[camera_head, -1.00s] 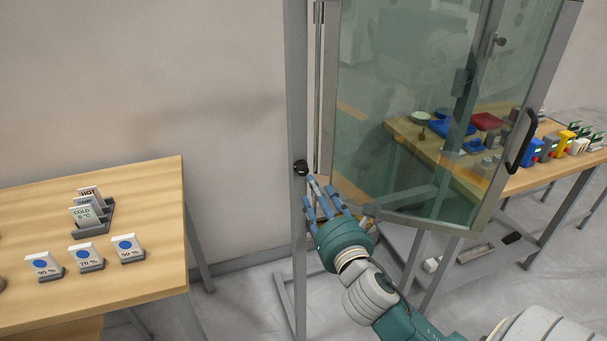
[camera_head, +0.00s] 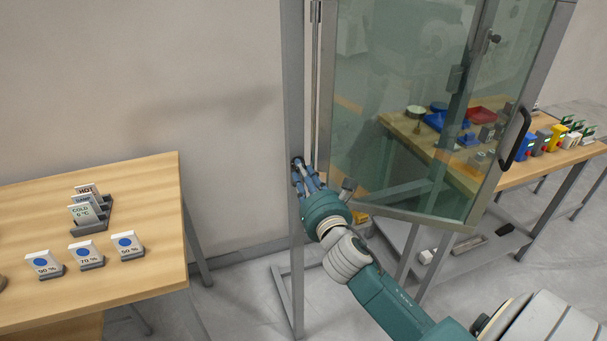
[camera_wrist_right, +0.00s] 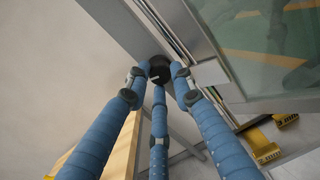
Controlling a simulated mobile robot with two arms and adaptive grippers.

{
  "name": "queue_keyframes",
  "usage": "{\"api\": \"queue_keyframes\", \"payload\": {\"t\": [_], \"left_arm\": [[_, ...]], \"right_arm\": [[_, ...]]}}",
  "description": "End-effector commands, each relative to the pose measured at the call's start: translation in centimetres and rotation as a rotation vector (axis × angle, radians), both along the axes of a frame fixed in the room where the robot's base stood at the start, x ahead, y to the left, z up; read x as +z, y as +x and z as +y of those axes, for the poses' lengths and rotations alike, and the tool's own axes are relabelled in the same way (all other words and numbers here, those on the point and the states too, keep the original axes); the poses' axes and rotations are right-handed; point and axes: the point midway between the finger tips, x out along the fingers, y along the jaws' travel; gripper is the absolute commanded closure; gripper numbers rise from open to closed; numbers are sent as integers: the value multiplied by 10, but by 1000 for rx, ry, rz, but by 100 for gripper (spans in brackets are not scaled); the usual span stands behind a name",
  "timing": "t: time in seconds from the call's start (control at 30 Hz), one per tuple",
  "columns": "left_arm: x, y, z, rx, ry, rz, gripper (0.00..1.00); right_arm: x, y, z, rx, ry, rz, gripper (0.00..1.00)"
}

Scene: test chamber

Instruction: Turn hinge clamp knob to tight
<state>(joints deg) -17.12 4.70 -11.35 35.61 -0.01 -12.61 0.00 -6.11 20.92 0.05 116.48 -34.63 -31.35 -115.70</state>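The dark round hinge clamp knob (camera_head: 297,161) is on the grey upright post at the hinge side of the glass door. In the right wrist view the black knob (camera_wrist_right: 160,66) sits between my fingertips. My right gripper (camera_head: 303,176) reaches it from the lower right. Its three blue fingers (camera_wrist_right: 160,76) converge around the knob, with their tips at its rim, and look shut on it. The fingers cover part of the knob in the head view. My left gripper is not in view.
The framed glass door (camera_head: 400,110) with a black handle (camera_head: 516,137) stands right of the post. A wooden table (camera_head: 140,215) with label cards is at left. Another table (camera_head: 545,172) with coloured items is behind the door. Bare wall lies left of the post.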

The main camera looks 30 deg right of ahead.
Motion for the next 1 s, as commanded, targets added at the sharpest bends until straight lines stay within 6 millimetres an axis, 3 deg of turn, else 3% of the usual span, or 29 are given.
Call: {"api": "queue_keyframes", "payload": {"t": [0.47, 1.0], "left_arm": [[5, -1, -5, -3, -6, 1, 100], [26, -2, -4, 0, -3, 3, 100]], "right_arm": [[-1, 0, 0, -1, 89, -16, 100], [0, 0, 0, -3, 545, -125, 100]]}}
